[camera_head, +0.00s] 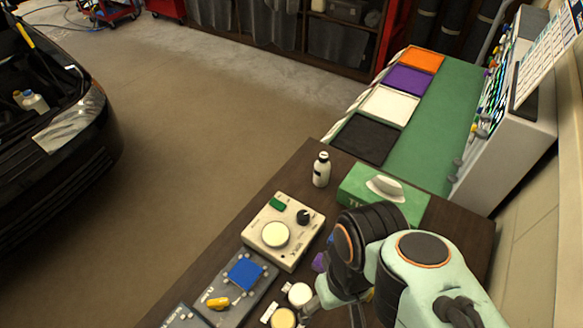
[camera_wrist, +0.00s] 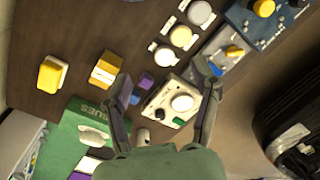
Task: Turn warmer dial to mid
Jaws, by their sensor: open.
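The warmer (camera_head: 262,250) is a beige box on the dark wooden bench, with a round cream plate (camera_head: 275,235), a green switch (camera_head: 277,204) and a black dial (camera_head: 303,217) near its far right corner. The dial's pointer is too small to read. In the wrist view the warmer (camera_wrist: 194,87) lies between the fingers, with its dial (camera_wrist: 160,115) at the left corner. My gripper (camera_wrist: 162,75) is open and empty above the bench, apart from the dial. In the head view my gripper (camera_head: 313,300) is partly hidden by my arm, to the near side of the warmer.
A white bottle (camera_head: 321,170) and a green tissue box (camera_head: 410,200) stand beyond the warmer. A grey panel with a blue pad (camera_head: 245,273) and a yellow knob (camera_head: 218,303) sits nearer. Purple blocks (camera_wrist: 146,80), a yellow block (camera_wrist: 105,69) and round white-topped items (camera_wrist: 181,36) lie around.

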